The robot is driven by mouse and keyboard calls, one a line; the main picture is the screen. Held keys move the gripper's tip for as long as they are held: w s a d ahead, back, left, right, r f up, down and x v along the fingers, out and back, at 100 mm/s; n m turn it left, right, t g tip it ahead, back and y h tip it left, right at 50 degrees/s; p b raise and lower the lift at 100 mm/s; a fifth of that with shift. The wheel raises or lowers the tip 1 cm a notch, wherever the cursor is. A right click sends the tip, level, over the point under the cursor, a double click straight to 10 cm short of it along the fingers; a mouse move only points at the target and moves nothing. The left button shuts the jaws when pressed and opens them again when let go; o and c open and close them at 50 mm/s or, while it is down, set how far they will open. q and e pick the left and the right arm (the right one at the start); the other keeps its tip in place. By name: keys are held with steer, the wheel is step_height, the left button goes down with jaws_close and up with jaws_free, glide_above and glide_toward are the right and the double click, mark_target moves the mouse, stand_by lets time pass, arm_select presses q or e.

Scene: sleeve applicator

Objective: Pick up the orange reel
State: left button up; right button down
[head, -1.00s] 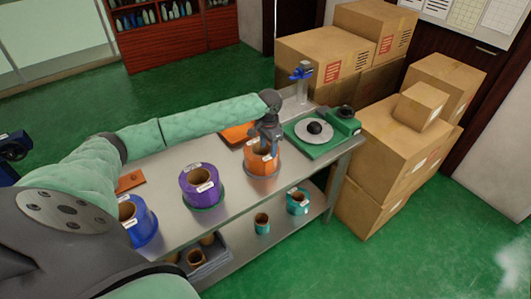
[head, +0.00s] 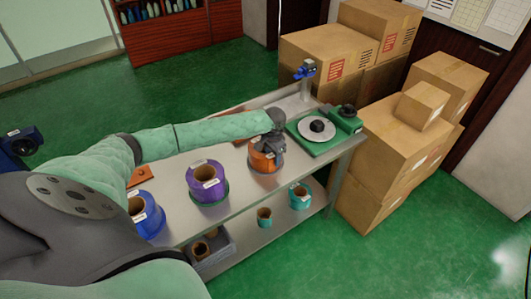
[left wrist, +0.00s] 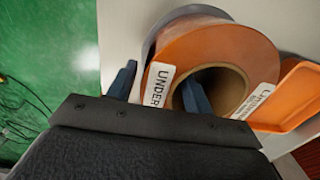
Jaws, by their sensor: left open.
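The orange reel (head: 262,161) stands upright on the steel bench, in front of the green turntable device. In the left wrist view the orange reel (left wrist: 222,50) shows its open core and white labels, one reading "UNDER". My left gripper (head: 271,148) is over the reel from above, fingers pointing down. In the left wrist view my left gripper (left wrist: 158,88) is open: one finger is outside the reel and the other is at the core opening, with the reel's wall between them. I cannot tell whether either finger touches. My right gripper is not in view.
A purple reel (head: 207,183) and a blue reel (head: 146,214) stand to the left on the bench. The green turntable device (head: 325,133) is close to the right. An orange tray (left wrist: 297,92) lies beside the reel. Smaller teal-based reels stand on the lower shelf. Cardboard boxes (head: 400,140) are stacked at right.

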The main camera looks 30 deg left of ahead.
arm_select(q)
jaws_close()
stand_by(0.6)
steer(key=shift+r, duration=0.15)
stand_by(0.6)
